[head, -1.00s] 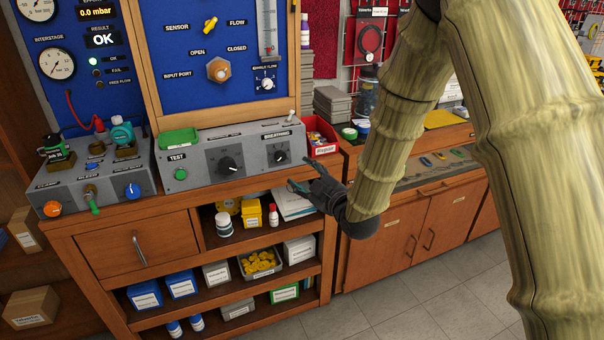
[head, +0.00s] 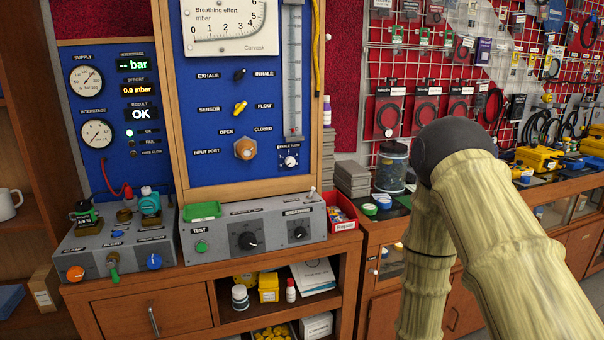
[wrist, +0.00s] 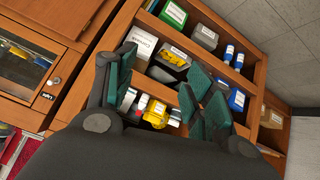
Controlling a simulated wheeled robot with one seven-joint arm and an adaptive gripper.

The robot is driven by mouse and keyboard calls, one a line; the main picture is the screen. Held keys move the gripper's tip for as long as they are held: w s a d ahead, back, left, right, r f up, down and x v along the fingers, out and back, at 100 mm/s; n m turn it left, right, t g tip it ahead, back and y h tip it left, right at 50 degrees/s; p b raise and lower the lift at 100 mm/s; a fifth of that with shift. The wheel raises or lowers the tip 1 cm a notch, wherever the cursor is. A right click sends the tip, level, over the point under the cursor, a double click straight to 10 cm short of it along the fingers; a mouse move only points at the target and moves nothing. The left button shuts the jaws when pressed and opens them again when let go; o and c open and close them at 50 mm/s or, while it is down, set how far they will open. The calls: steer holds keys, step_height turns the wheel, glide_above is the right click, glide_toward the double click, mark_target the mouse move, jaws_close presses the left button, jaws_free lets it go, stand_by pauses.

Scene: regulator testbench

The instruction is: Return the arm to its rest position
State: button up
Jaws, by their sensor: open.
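My gripper (wrist: 160,90) shows in the wrist view, with its green-padded fingers apart and nothing between them. It hangs in the air facing the bench shelves, which show beyond the fingers. In the head view the gripper is out of the picture. My bent arm, in a bamboo-like cover, fills the right side there, its lower end cut off by the bottom edge.
The testbench (head: 150,292) stands at the left, with its control box (head: 270,240), a green tray (head: 202,211) and a red bin (head: 341,212) on top. Its shelves hold bottles and boxes. A second wooden cabinet (head: 376,300) stands behind my arm.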

steer(key=s+d+f+m+g+h+p, duration=0.1)
steer(key=s+d+f+m+g, duration=0.1)
steer(key=s, duration=0.8)
steer(key=s+d+f+m+g, duration=0.2)
steer(key=s+f, duration=0.3)
steer(key=s, duration=0.6)
steer(key=s+d+f+m+g+h+p, duration=0.1)
steer(key=s+d+f+m+g, duration=0.1)
steer(key=s, duration=0.8)
steer(key=shift+s+d+f+m+g+h+p, duration=0.35)
steer(key=shift+d+f+g, duration=0.3)
steer(key=shift+g, duration=0.55)
